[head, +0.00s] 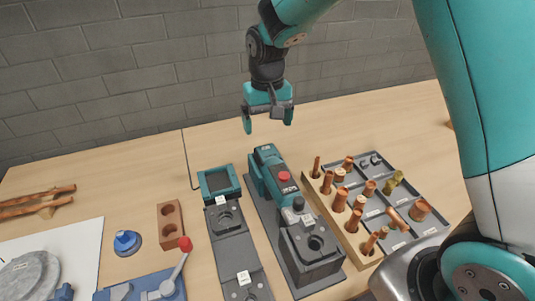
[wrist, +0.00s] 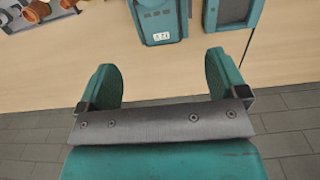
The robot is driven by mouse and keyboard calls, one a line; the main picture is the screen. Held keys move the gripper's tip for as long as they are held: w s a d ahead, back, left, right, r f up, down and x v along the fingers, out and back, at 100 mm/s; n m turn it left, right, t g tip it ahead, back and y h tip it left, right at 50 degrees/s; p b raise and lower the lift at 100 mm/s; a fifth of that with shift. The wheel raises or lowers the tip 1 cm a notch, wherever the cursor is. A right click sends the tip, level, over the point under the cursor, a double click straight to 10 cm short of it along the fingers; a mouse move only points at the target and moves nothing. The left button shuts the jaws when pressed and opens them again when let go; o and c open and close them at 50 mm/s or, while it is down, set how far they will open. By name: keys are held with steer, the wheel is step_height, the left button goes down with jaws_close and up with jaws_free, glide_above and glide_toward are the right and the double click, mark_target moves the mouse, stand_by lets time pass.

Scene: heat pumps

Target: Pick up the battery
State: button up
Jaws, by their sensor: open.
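The battery (head: 266,155) looks like the teal and dark block at the back end of a teal power tool (head: 277,178). The tool rests on a dark grey stand. In the wrist view the battery (wrist: 160,22) is at the top centre, with a small white label and a dark upper part. My gripper (head: 268,122) is open and empty, above and behind the battery, apart from it. In the wrist view both teal fingers (wrist: 164,77) are spread, with bare table edge and floor between and below them. The join between battery and tool is not clear.
A teal-framed device (head: 218,182) stands left of the tool; it also shows in the wrist view (wrist: 235,10). A tray (head: 430,226) of copper fittings is on the right. The table behind is clear, before a brick wall.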

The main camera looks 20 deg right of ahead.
mark_target(268, 152)
step_height(268, 152, down, 5)
steer(key=shift+r+p, duration=0.1)
steer(key=shift+p, duration=0.35)
steer(key=shift+s+f+p, duration=0.2)
steer(key=shift+f+p, duration=0.4)
steer(key=shift+f, duration=0.75)
steer(key=shift+s+f+p, duration=0.15)
steer(key=shift+f+p, duration=0.4)
steer(key=shift+f, duration=0.75)
steer(key=c, duration=1.2)
steer(key=shift+c, duration=0.2)
steer(key=shift+r, duration=0.1)
step_height(268, 152, up, 20)
steer(key=b, duration=0.4)
